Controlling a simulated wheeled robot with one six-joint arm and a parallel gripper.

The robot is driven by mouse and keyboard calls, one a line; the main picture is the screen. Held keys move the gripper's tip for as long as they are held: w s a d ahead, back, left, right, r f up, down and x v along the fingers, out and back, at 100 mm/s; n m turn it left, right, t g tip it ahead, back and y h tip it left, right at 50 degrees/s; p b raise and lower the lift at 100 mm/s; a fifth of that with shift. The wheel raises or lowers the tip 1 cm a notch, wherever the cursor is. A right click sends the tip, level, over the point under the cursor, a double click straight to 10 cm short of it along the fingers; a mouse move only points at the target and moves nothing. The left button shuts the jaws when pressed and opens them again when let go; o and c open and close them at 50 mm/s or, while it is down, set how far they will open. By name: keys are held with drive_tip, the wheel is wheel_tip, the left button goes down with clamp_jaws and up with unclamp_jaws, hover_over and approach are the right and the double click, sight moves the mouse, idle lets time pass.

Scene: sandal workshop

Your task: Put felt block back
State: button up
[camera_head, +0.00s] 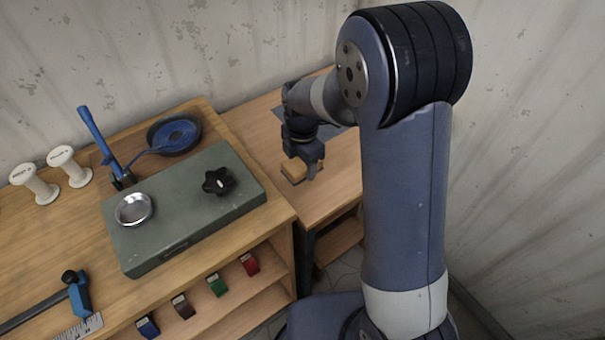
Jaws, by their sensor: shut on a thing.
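The felt block (292,170) is a small tan block with a darker underside. It is at my gripper (304,167), over the lower side table (328,193) to the right of the main bench. My gripper points down and is shut on the block. The block is at or just above the tabletop; I cannot tell if it touches. My arm link hides part of the side table's right side.
The bench (205,112) holds a green-grey box (190,200) with a metal dish (134,209) and a black knob (218,182). A blue pan (174,135), white spools (68,165) and a blue clamp (79,295) lie around it. The wall stands close behind.

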sight(302, 175)
drive_tip(key=shift+f, duration=2.3)
drive_tip(key=shift+f, duration=0.15)
drive_tip(key=o, duration=1)
drive_tip(key=shift+c, duration=0.2)
wheel_tip(302, 175, up, 12)
drive_tip(key=shift+r, duration=0.2)
